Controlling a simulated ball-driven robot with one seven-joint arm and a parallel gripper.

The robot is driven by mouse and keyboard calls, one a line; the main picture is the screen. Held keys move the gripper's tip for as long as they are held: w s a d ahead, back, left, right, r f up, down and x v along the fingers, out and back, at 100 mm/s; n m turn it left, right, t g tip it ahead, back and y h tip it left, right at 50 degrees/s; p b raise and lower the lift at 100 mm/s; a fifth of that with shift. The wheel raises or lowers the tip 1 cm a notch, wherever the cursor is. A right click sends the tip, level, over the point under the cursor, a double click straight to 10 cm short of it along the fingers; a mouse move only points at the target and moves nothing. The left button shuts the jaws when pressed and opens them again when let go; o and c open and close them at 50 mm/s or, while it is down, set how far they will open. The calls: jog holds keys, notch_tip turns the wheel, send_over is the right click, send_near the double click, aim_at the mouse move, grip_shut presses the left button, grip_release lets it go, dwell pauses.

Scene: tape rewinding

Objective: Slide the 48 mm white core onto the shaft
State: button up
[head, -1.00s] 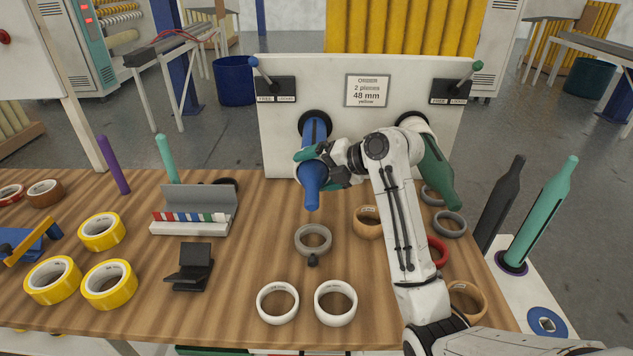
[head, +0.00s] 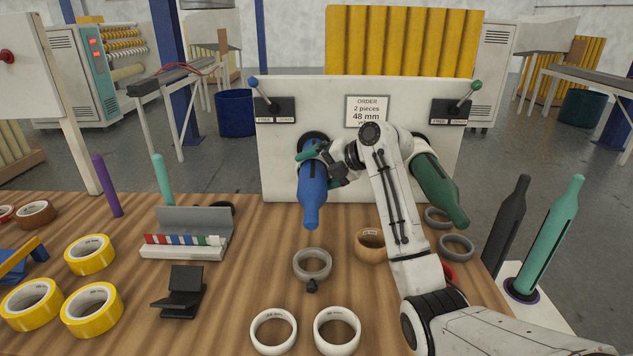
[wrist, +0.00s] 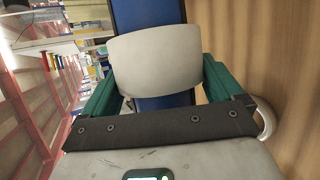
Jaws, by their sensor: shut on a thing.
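My gripper (head: 321,167) is at the blue shaft (head: 312,203), close to the upright panel. In the wrist view, its green fingers (wrist: 157,80) are shut on the white core (wrist: 155,60). Blue shaft (wrist: 148,14) shows above and below the core, which appears to be around it. The core cannot be made out in the head view, where the gripper and shaft cover it. The shaft's tapered tip points out over the table, clear of the gripper. Two more white cores, left (head: 273,331) and right (head: 337,331), lie at the table's front.
A dark green shaft (head: 440,190) sticks out right of my arm. The white panel (head: 290,180) carries an order sign (head: 367,111) and two levers. A grey ring (head: 312,264) stands below the blue shaft. Yellow rolls (head: 92,309) lie at left, a tan ring (head: 370,244) near my arm.

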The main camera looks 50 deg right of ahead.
jog(key=shift+w+d+b, duration=0.8)
jog(key=shift+w+d, duration=0.05)
jog(key=shift+d, duration=0.25)
jog(key=shift+w+d+b, duration=0.85)
jog(key=shift+w+d, duration=0.05)
jog(key=shift+d, duration=0.2)
jog(key=shift+w+d+b, duration=0.8)
jog(key=shift+w+d, duration=0.05)
jog(key=shift+d, duration=0.25)
jog(key=shift+w+d, duration=0.1)
jog(key=shift+d, duration=0.05)
jog(key=shift+w+d+b, duration=0.25)
jog(key=shift+d+b, duration=0.05)
jog(key=shift+b, duration=0.1)
jog(key=shift+f, duration=0.1)
jog(key=o, duration=0.7)
jog(key=v, duration=1.1)
